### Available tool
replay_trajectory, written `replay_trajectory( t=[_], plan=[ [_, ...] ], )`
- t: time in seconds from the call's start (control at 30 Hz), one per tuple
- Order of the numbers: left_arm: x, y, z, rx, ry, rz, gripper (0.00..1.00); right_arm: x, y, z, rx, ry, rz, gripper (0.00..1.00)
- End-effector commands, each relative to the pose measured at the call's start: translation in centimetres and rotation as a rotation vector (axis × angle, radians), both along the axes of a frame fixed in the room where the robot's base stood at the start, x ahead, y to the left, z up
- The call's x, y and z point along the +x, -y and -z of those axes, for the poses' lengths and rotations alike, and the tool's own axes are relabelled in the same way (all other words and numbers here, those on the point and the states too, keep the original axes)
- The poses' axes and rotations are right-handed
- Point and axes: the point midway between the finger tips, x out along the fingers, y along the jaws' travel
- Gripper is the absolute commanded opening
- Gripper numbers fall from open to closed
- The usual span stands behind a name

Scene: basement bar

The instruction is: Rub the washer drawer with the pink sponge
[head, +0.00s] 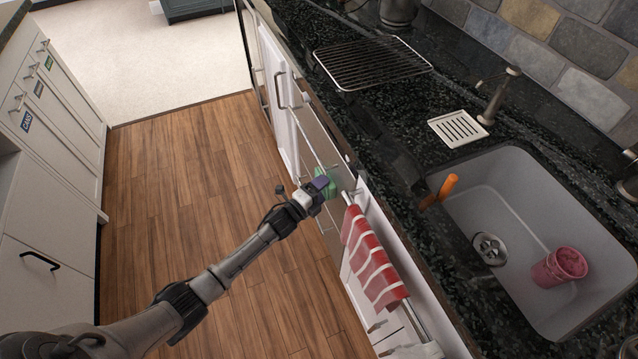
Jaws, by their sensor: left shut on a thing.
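My left gripper (322,186) is beside the cabinet fronts under the counter, at the middle of the head view. It is shut on a small green thing (331,176). I cannot tell for sure that this is a sponge, and it does not look pink. It is close to a pale metallic front (314,139), which may be the washer drawer. I cannot tell whether the two touch. The gripper and arm hide part of the fronts. My right gripper is not in view.
A red-and-white striped towel (369,258) hangs on a bar right of my gripper. The sink (484,197) holds a pink cup (557,268); an orange handle (440,190) is at its edge. A wire rack (371,61) lies on the dark counter. The wooden floor (180,170) is clear.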

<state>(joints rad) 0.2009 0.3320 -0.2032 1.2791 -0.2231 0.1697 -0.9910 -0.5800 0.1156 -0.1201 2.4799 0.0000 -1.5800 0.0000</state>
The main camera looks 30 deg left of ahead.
Motion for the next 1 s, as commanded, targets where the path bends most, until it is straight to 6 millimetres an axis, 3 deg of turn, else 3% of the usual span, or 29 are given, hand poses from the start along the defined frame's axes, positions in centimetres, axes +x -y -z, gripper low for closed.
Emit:
replay_trajectory(
  t=[0.2, 0.43, 1.0],
  plan=[
    [-0.9, 1.7, -0.1, -0.001, 0.0, 0.001, 0.45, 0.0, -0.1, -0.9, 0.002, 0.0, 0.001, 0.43],
    [-1.0, 1.9, 0.0, 0.0, 0.001, 0.002, 0.45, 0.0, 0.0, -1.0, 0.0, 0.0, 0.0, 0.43],
    [1.0, -1.2, 0.0, 0.001, 0.001, 0.0, 0.45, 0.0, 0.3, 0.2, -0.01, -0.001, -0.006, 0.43]
  ],
)
